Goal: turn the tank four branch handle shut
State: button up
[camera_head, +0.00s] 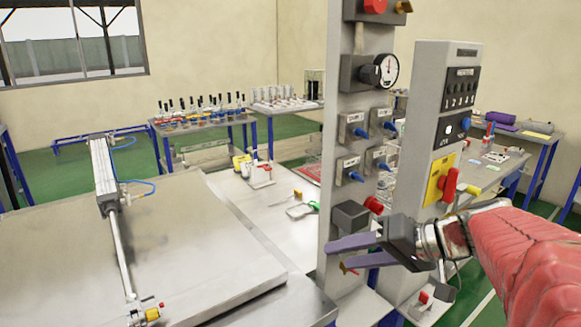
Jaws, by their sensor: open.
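A grey upright panel (344,90) carries several small valve blocks with blue handles in two rows. The upper row has a left handle (361,133) and a right handle (390,126). The lower row has a left handle (356,177) and a right handle (385,167). Their labels are too small to read, so I cannot tell which is tank four. The handles appear to slant down to the right. My gripper (338,256), with purple fingers, is open and points left in front of the panel's lower part, below the handles. I see nothing between its fingers.
A pressure gauge (387,70) and red knob (374,6) sit above the handles, and a red knob (374,205) below. A second cabinet (438,110) with a yellow-backed red switch (447,186) stands close right. A bench with a pneumatic cylinder (104,175) fills the left.

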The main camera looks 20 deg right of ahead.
jog(key=w+d+r+m+t, duration=0.15)
jog(key=d+r+t, duration=0.3)
jog(key=d, duration=0.55)
jog(key=t+h, duration=0.2)
jog(key=t, duration=0.2)
send_near(389, 170)
jog(key=v, duration=0.6)
jog(key=shift+w, duration=0.15)
jog(key=x, duration=1.3)
jog(key=shift+w+a, duration=0.2)
jog(key=shift+w, duration=0.05)
jog(key=shift+c, duration=0.6)
jog(key=c, duration=0.9)
